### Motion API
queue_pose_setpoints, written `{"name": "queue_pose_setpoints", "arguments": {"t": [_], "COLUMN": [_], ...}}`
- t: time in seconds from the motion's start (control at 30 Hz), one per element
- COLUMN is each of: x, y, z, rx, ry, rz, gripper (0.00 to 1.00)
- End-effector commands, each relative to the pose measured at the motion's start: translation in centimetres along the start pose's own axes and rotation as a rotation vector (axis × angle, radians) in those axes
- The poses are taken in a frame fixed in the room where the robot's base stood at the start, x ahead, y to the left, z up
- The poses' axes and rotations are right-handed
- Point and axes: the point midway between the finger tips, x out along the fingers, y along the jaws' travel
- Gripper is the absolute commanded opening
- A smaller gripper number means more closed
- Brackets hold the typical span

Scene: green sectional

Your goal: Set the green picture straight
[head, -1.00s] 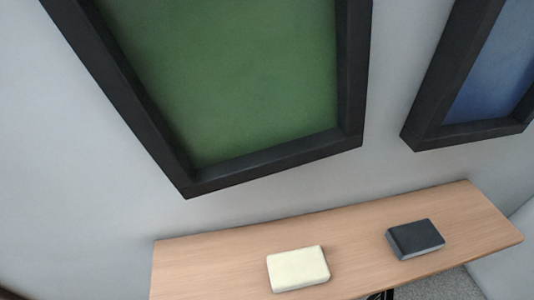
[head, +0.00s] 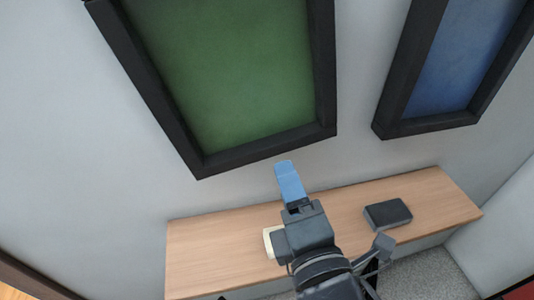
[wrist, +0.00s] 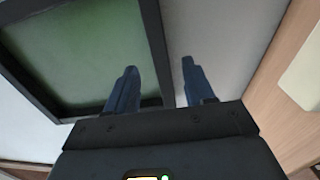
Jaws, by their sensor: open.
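The green picture (head: 232,70) hangs on the wall in a thick black frame at the upper middle of the head view. Its bottom edge slants, lower at the left corner than at the right. Its top is out of view. My gripper (head: 288,180) is in front of the wall, below the picture's lower right part in the head view, with blue fingers pointing up. In the wrist view the picture (wrist: 75,50) lies to the left. There my gripper (wrist: 160,85) is open and empty, its left finger overlapping the frame's lower right part. I cannot tell whether it touches.
A blue picture (head: 465,55) in a black frame hangs to the right. Below is a wooden shelf or table (head: 215,250) with a dark book-like block (head: 388,213) and a cream block (head: 268,240), partly hidden behind my arm. Bare wall separates the pictures.

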Motion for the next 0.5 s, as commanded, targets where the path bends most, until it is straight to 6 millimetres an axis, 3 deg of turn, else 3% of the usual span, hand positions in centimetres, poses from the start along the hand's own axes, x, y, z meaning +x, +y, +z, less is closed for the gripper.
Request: {"name": "queue_pose_setpoints", "arguments": {"t": [0.17, 0.5], "x": [1.5, 6.5], "y": [0.4, 0.3], "z": [-0.1, -0.1], "rx": [-0.014, -0.010], "ry": [-0.001, -0.001], "rz": [0.003, 0.002], "gripper": [0.53, 0.53]}}
